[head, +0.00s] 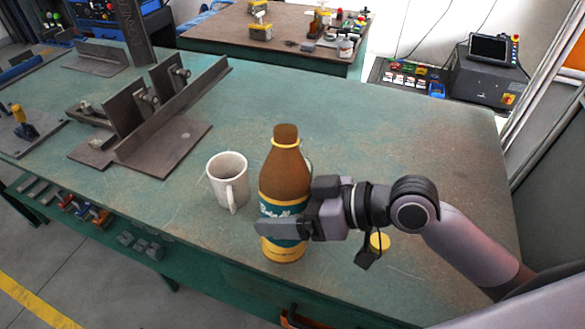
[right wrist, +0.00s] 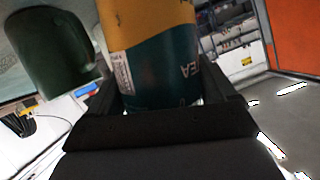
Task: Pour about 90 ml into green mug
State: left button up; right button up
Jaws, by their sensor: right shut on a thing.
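A brown bottle (head: 284,160) with a teal and yellow label stands upright near the front edge of the green table. My right gripper (head: 290,212) is shut around its label from the right. In the right wrist view the bottle (right wrist: 160,50) sits between the fingers (right wrist: 165,105). A dark green mug (right wrist: 50,50) shows in the right wrist view, beside the bottle. In the head view it is nearly all hidden behind the bottle; only a thin edge (head: 309,166) shows. My left gripper is not in view.
A white mug (head: 225,178) stands close left of the bottle. A yellow cap (head: 380,241) lies on the table (head: 420,140) under my right wrist. Steel fixtures (head: 150,130) stand at the left. The table's back right is clear.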

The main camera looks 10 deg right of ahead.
aim_at(285, 179)
jog(key=shift+n+t, duration=0.8)
jog(key=shift+n, duration=0.1)
jog(key=shift+w+d+r+p, duration=0.1)
jog(key=shift+w+r+p, duration=0.1)
jog(key=shift+r+p, duration=0.6)
jog(key=shift+w+d+r+p, duration=0.15)
jog(key=shift+r+p, duration=0.35)
jog(key=shift+r, duration=0.6)
jog(key=shift+w+a+r+p, duration=0.1)
jog(key=shift+w+r+p, duration=0.15)
jog(key=shift+r+p, duration=0.55)
jog(key=shift+r, duration=0.1)
